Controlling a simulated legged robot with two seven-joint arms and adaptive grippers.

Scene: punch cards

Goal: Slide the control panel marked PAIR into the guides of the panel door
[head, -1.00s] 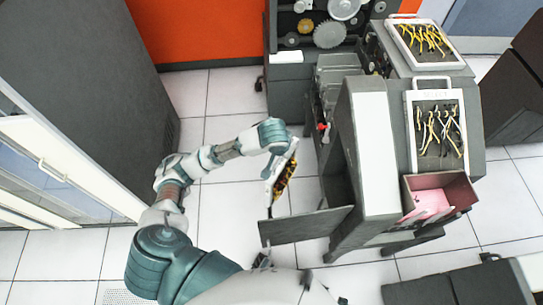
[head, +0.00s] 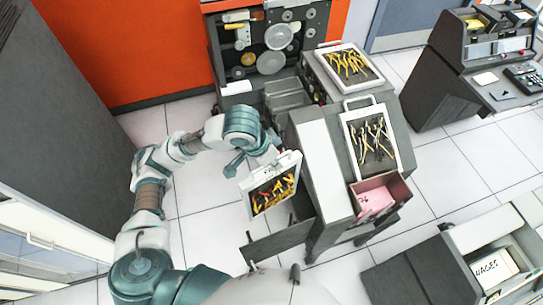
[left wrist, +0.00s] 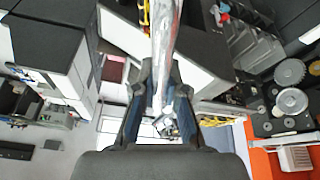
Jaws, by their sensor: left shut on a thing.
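My left gripper (head: 268,158) is shut on the top edge of a white-framed control panel (head: 251,203) with red and yellow wires. It holds the panel tilted in the air, left of the grey machine. In the left wrist view the fingers (left wrist: 160,100) close on the panel's bright edge (left wrist: 165,45). The lettering on this panel is too small to read. The dark panel door (head: 278,241) stands swung open at the machine's lower left, below the held panel. Its guides cannot be made out. My right gripper is not in view.
Two other wired panels (head: 347,66) (head: 371,141) lie on the machine top (head: 408,130). A pink-lined open bin (head: 378,199) is at its front. A cabinet with a card marked WAGES (head: 493,268) stands at lower right. Tiled floor is free at left.

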